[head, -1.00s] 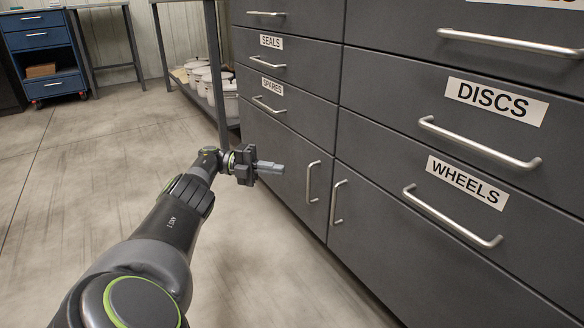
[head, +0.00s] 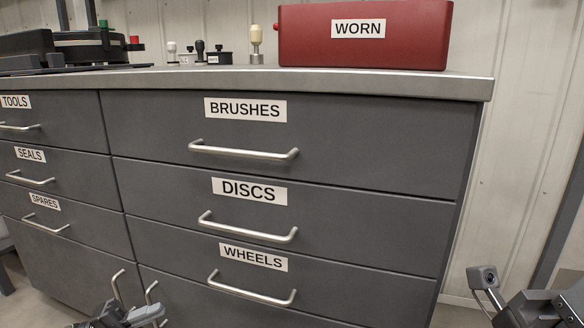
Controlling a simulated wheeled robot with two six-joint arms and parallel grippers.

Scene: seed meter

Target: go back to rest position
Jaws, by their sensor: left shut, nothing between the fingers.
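My left gripper (head: 148,314) shows at the bottom edge of the head view, left of the middle. It is shut and empty, in front of the lower cabinet doors. It is close to the two vertical door handles in the picture, and I cannot tell the gap in depth. Most of my left arm is below the frame. Parts of my right arm show at the bottom right corner. Its gripper fingers are out of view.
The grey cabinet (head: 345,222) fills the middle, with its labelled drawers shut. A red WORN box (head: 370,50) stands on the worktop (head: 230,80), with small knobbed tools (head: 256,45) left of it. Open floor shows at the lower right, beside the cabinet.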

